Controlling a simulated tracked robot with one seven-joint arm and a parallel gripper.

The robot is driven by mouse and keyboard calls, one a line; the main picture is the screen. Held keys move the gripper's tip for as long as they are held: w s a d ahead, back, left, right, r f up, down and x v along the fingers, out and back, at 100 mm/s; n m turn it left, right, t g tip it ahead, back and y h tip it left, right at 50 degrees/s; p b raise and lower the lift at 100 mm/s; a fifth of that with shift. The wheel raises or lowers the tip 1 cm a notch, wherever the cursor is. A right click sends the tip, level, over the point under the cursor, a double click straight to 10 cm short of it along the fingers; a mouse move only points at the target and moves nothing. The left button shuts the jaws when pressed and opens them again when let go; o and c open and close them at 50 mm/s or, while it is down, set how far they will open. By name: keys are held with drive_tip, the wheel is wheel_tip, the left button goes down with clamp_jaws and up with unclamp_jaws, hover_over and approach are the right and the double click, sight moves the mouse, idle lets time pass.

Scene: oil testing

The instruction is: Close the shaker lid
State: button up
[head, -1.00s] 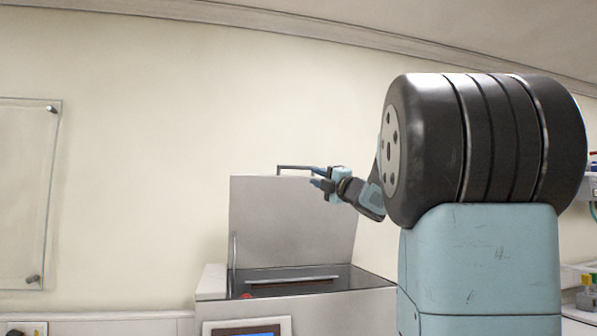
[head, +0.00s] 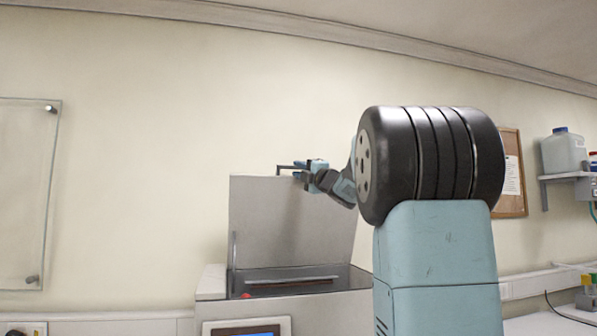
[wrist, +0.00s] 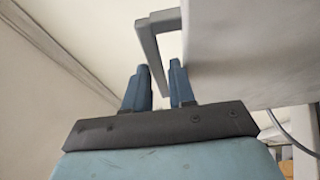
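The shaker (head: 215,285) stands against the wall with its grey lid (head: 290,225) raised nearly upright. A thin dark handle (head: 284,168) sticks up at the lid's top edge. My gripper (head: 299,170) is at the handle's right end, by the lid's top. In the wrist view the two blue fingers of my gripper (wrist: 160,88) are apart, and the grey handle (wrist: 150,50) runs down into the space between them. The lid panel (wrist: 225,60) is beside the right finger. I cannot tell whether either finger touches the handle.
A red button (head: 246,296) and a blue screen (head: 245,331) are on the shaker's front. A glass panel (head: 25,190) is on the wall at left. A shelf with a jug (head: 564,152) and a notice board (head: 510,175) are at right.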

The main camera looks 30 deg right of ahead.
clamp_jaws()
